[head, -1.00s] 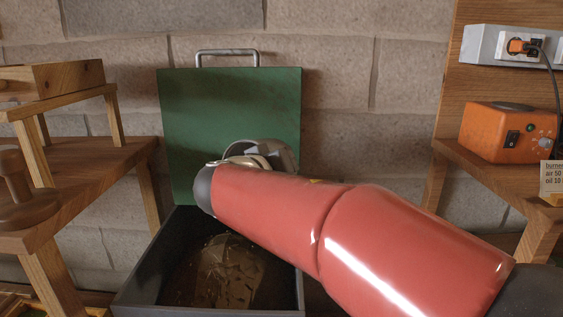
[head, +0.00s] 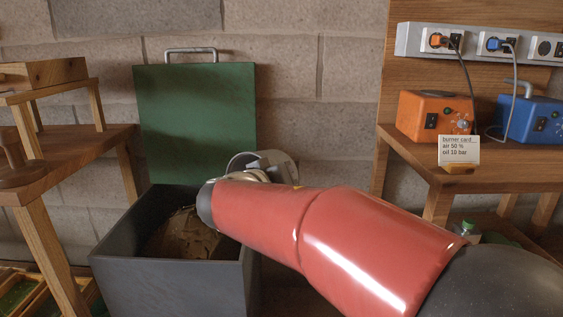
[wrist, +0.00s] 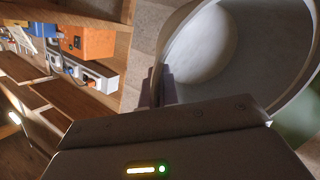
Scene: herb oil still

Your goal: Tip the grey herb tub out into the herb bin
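The herb bin (head: 165,285) is a dark grey open box with brown herb matter (head: 183,238) inside. Its green lid (head: 195,120) stands open at the back. The grey herb tub (head: 285,165) shows only in part behind my red arm, above the bin's right side. In the wrist view the tub (wrist: 205,55) is tilted with its mouth open to the camera, and its visible inside looks empty. My gripper (wrist: 160,85) is at the tub's wall and appears shut on it. In the head view my arm hides the fingers.
A wooden shelf (head: 75,150) stands left of the bin. At the right, a wooden bench (head: 410,160) holds an orange box (head: 430,115), a blue box (head: 530,120) and a burner card (head: 458,150). A socket strip (head: 470,42) is above. Low trays (head: 20,290) lie at lower left.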

